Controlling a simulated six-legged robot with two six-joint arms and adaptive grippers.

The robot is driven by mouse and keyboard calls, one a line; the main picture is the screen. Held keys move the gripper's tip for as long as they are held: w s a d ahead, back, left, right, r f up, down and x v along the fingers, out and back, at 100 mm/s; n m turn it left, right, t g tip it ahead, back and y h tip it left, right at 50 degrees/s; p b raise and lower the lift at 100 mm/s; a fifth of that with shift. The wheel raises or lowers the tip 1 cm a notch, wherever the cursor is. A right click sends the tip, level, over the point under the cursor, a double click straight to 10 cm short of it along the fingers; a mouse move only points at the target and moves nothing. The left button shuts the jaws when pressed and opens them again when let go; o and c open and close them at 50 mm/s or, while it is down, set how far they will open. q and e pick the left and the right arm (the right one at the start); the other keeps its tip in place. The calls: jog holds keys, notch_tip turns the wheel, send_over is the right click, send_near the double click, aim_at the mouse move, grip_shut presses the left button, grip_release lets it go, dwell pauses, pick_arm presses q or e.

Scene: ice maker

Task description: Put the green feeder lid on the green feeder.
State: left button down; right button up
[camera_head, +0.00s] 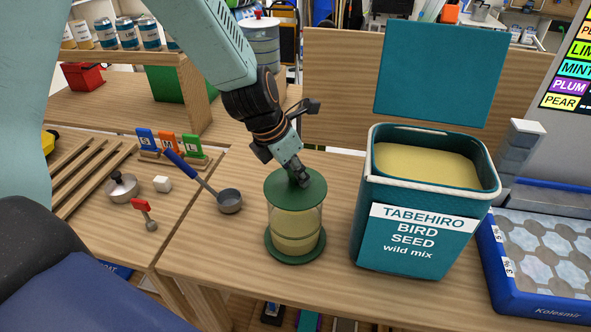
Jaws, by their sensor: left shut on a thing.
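The green feeder (295,228) stands upright on the wooden table, a clear cylinder with pale seed inside and a wide green base. The round green feeder lid (286,188) is at the top of the cylinder. It looks level and lined up with it, but I cannot tell whether it touches the rim all round. My left gripper (300,180) comes down from above and is shut on the top of the lid; its fingertips hide the part they hold. My right gripper is not in view.
A teal bird seed bin (412,240) stands close to the right of the feeder. A scoop with a blue handle (229,201) lies to the left. A blue tray (520,290) is at the far right.

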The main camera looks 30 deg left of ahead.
pick_arm(q)
jog(key=shift+w, duration=0.1)
jog(key=shift+s+r, duration=0.15)
jog(key=shift+s, duration=0.25)
jog(key=shift+w, duration=0.15)
jog(key=shift+w+f, duration=0.1)
jog(key=shift+f, duration=0.1)
jog(key=shift+s, duration=0.25)
